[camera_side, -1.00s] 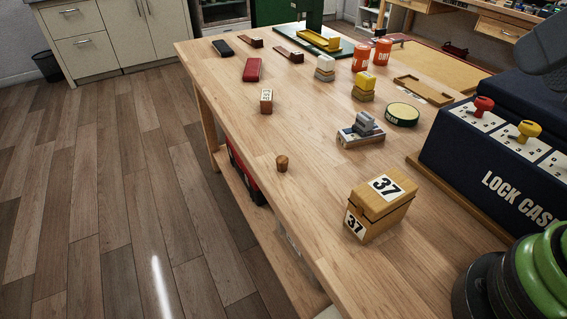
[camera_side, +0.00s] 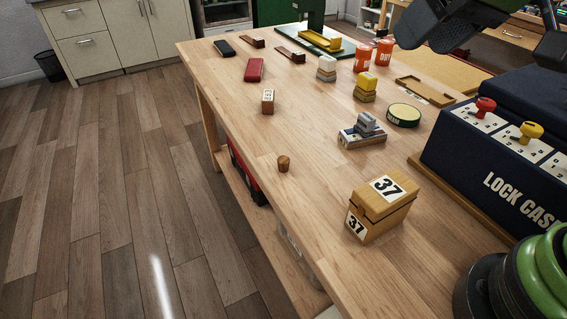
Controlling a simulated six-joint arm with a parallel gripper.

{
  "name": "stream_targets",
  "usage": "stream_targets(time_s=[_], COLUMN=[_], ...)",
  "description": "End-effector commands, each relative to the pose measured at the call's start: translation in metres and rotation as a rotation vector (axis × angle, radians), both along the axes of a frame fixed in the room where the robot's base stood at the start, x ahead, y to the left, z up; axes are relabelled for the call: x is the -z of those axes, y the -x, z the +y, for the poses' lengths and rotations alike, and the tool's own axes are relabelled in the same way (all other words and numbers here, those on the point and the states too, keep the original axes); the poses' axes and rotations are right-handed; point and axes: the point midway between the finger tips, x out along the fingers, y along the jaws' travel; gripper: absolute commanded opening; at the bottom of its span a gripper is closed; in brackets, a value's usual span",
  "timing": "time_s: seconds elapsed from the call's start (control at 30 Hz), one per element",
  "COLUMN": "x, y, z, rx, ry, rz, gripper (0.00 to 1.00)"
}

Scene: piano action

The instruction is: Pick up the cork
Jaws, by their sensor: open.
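The cork (camera_side: 284,164) is a small brown tapered plug standing on the wooden workbench (camera_side: 330,235), near its left edge. Nothing touches it. My gripper (camera_side: 412,38) is a dark grey shape at the top right, high above the far part of the bench and well away from the cork. It is open, and I see nothing held in it.
A wooden box marked 37 (camera_side: 382,205) stands right of and nearer than the cork. A grey-and-white block piece (camera_side: 363,133), a small numbered block (camera_side: 268,102) and a round green-rimmed tin (camera_side: 403,115) stand beyond. The lock case (camera_side: 500,170) fills the right. Bench around the cork is clear.

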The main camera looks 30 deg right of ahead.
Motion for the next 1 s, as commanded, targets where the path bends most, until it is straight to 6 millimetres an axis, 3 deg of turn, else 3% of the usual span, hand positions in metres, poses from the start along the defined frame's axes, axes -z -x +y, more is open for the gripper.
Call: stream_targets(time_s=[0.03,0.2,0.4,0.6,1.0], x=[0.012,0.060,0.136,0.190,0.240], y=[-0.019,-0.074,-0.118,-0.133,-0.150], z=[0.006,0.029,0.057,0.074,0.084], rx=[-0.037,-0.165,-0.310,-0.399,-0.422], ry=[0.021,0.093,0.172,0.218,0.231], rz=[0.017,0.038,0.055,0.063,0.065], gripper=[0.58,0.58,0.58,0.58,0.58])
